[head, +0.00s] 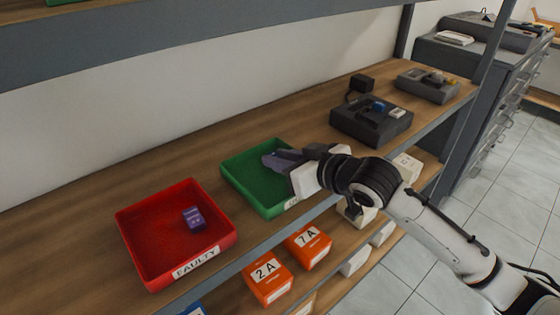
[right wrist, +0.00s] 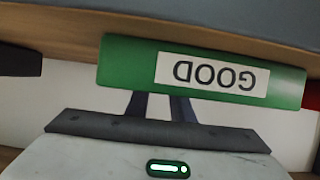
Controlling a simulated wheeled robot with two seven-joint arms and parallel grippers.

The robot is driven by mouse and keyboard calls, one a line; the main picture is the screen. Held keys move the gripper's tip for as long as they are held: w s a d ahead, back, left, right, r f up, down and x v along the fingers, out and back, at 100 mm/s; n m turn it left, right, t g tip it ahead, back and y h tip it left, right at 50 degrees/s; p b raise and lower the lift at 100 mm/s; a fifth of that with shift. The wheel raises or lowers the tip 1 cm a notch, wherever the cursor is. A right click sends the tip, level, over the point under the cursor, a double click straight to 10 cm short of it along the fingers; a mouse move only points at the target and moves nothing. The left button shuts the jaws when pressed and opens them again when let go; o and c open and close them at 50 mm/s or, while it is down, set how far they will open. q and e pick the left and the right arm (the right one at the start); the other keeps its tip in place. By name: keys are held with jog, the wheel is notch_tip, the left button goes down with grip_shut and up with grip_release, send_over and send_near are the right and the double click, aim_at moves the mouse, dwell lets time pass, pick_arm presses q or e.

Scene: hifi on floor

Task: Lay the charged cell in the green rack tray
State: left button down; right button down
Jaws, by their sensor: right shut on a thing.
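The green tray (head: 245,185) stands on the wooden shelf with its inside partly hidden by my right gripper. Its front wall, labelled GOOD, shows upside down in the right wrist view (right wrist: 125,62). My right gripper (head: 272,160) reaches over the tray, shut on the cell. The cell itself is hidden in both views. In the right wrist view the fingers pass out of sight behind the tray's front wall. A dark charger (head: 352,124) with a blue cell (head: 378,106) in it stands farther right. My left gripper is not in view.
A red tray (head: 127,238) labelled FAULTY holds a purple cell (head: 193,219) to the left. Orange boxes (head: 267,282) sit on the shelf below. The upper shelf (head: 180,50) hangs overhead.

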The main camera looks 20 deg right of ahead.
jog(key=shift+f, duration=0.3)
jog(key=c, duration=1.5)
grip_release()
jog(key=shift+c, duration=0.2)
jog(key=shift+r, duration=0.15)
jog(key=v, duration=1.2)
